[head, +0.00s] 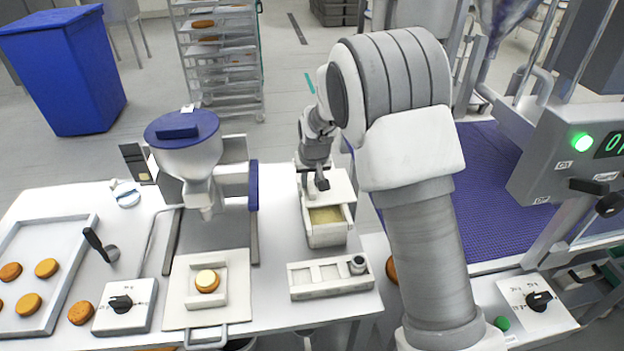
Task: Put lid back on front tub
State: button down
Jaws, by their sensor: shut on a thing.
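The front tub (327,239) is a small white box on the table, right of the filling machine. Its top is partly open and shows a pale yellow filling. A flat white lid (340,187) is over the tub's far part, behind the opening. My gripper (318,181) points down and is shut on the lid's dark handle. I cannot tell whether the lid touches the rim or hangs just above it. My gripper and the lid hide whatever is directly behind.
A white three-part holder (310,284) with a small metal cup (357,264) stands in front of the tub. The filling machine (187,150) is to the left. A filled round (207,281) sits on a white plate. A purple conveyor (490,200) is to the right.

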jog(key=shift+f+b, duration=2.4)
jog(key=shift+f, duration=1.7)
jog(key=shift+f+b, duration=0.2)
jog(key=shift+b, duration=0.25)
jog(key=c, duration=0.7)
grip_release()
jog(key=shift+o, duration=0.4)
jog(key=o, duration=0.4)
jog(key=shift+o, duration=0.2)
jog(key=shift+r, duration=0.1)
jog(key=shift+r+p, duration=1.95)
jog(key=shift+r, duration=1.5)
